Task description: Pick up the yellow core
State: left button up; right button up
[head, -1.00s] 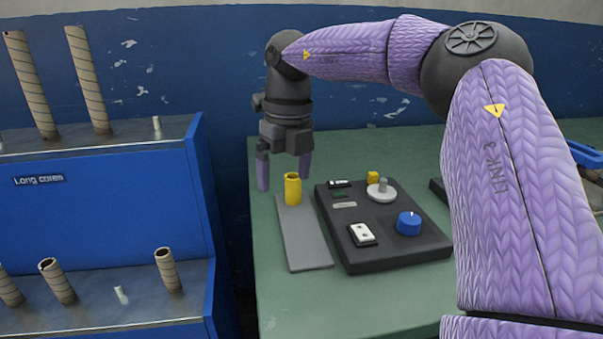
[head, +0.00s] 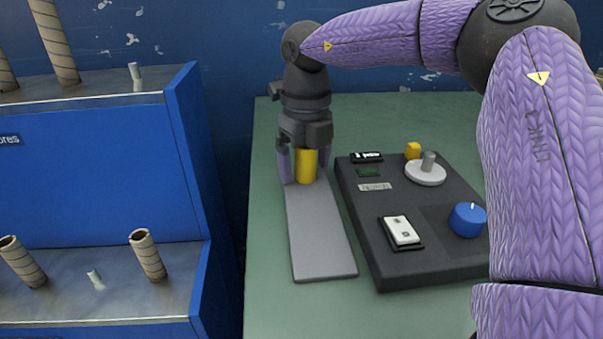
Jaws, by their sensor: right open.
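The yellow core (head: 306,166) stands upright at the far end of a grey strip on the green table. My right gripper (head: 305,168) points down over it, with one purple finger on each side. Its fingers are open, and the gripper body hides the core's top. I cannot tell whether the fingers touch the core. My left gripper is not in view.
The grey strip (head: 322,240) lies on the green table (head: 280,300). A black control panel (head: 440,265) with a blue knob (head: 467,219) is right of it. A blue rack (head: 90,190) with tan cores (head: 147,255) stands at the left.

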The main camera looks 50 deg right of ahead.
jog(key=c, duration=0.7)
grip_shut()
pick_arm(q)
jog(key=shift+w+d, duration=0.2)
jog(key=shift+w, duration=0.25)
pick_arm(e)
jog(key=shift+r, duration=0.15)
